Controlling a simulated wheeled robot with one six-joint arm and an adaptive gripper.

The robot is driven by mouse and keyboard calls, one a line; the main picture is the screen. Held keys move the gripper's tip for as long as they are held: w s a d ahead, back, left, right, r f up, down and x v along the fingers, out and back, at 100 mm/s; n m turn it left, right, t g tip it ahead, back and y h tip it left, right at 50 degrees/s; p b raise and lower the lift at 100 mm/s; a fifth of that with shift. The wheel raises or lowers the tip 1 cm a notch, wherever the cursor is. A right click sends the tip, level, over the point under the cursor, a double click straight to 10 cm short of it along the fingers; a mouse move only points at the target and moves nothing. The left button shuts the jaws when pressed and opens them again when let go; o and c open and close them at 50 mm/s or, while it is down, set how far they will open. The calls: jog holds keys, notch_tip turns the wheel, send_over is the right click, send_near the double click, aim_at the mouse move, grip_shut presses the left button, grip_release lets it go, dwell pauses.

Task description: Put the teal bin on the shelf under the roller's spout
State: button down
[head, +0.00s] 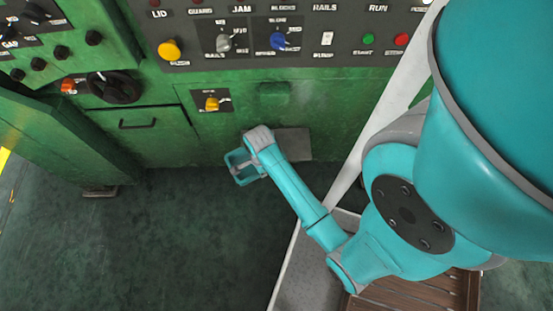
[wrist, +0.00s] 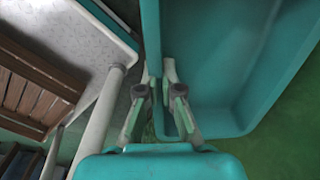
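The teal bin (head: 240,176) is a small open box at the left end of my arm, low in front of the green machine. In the wrist view the bin (wrist: 225,60) fills the upper right, and its near wall runs between the finger pads. My gripper (wrist: 159,78) is closed on that wall; in the head view my gripper (head: 250,150) is partly hidden by my wrist. A flat grey shelf (head: 293,143) juts from the machine front just right of the bin, partly behind my arm.
A control panel (head: 290,38) with knobs and buttons spans the machine above. A drawer with a black handle (head: 138,124) is at left. A pale table (head: 312,270) with a brown slatted crate (head: 420,292) stands at lower right. Dark floor (head: 170,245) is clear at lower left.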

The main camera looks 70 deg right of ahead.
jog(key=s+d+m, duration=0.1)
jog(key=s+m, duration=0.4)
jog(key=m, duration=0.1)
jog(key=shift+n, duration=0.3)
jog(key=shift+w+d+f, duration=0.4)
jog(key=shift+w+d, duration=0.3)
jog(key=shift+d, duration=1)
jog(key=shift+w+d+f, duration=0.4)
jog(key=shift+w+d, duration=0.25)
jog(key=shift+d, duration=1.05)
jog(key=shift+w+d+f, duration=0.4)
jog(key=shift+w+d, duration=0.3)
jog(key=shift+d, duration=1)
jog(key=shift+d+f, duration=0.15)
jog(key=shift+f, duration=0.1)
jog(key=shift+w+d+f, duration=0.15)
jog(key=shift+d+f, duration=0.05)
jog(key=shift+f, duration=0.75)
jog(key=shift+f, duration=0.55)
jog(key=c, duration=1.2)
grip_release()
jog(key=shift+c, duration=0.2)
